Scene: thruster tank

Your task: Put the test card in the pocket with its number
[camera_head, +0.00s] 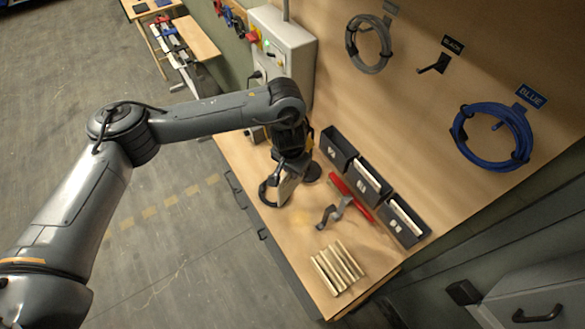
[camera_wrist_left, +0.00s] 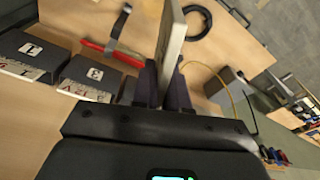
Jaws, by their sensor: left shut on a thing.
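My left gripper (camera_head: 290,168) is shut on a pale, thin test card (camera_head: 288,188), held on edge above the left part of the bench. In the left wrist view the card (camera_wrist_left: 171,42) stands between the fingers (camera_wrist_left: 163,88), edge toward the camera; no number is readable on it. Three dark pockets stand in a row along the wall: the left pocket (camera_head: 335,145) looks empty, the middle pocket (camera_head: 360,184) and right pocket (camera_head: 397,226) hold white cards. My right gripper is not in view.
A red bar (camera_head: 350,197) lies before the pockets, with a grey bent tool (camera_head: 333,211) near it. Several pale slats (camera_head: 337,268) lie at the front right. A black ring (camera_head: 267,192) lies near the card. Blue cable (camera_head: 491,137) hangs on the wall.

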